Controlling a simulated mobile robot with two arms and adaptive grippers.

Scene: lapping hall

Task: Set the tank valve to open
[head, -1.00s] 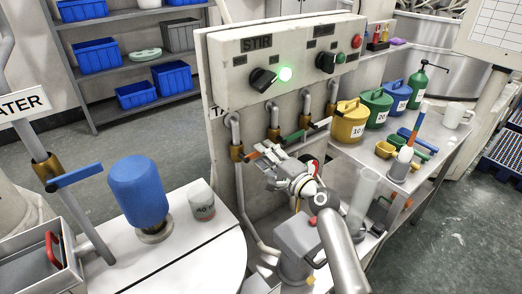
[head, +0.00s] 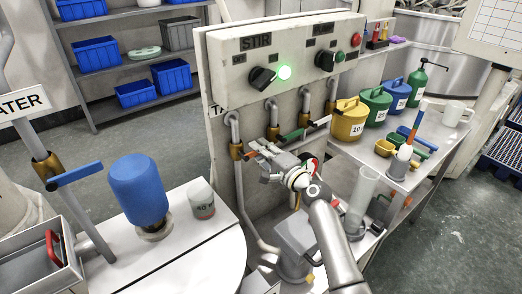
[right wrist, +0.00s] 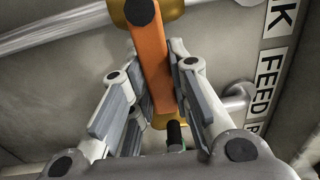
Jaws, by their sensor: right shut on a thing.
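The leftmost valve (head: 237,151) has an orange lever (head: 251,155), beside the partly hidden label starting "TA". In the right wrist view the orange lever (right wrist: 152,72) stands between the fingers of my right gripper (head: 262,149), which is shut on it. A brass body (right wrist: 150,10) is at the lever's top. The neighbouring valve has a green lever (head: 292,135) and the right one a white lever (head: 319,123). My left gripper is out of view.
A blue-levered pipe valve (head: 74,177) is farther left. Coloured cans (head: 350,119) and a clear cylinder (head: 362,190) stand at right, near my arm.

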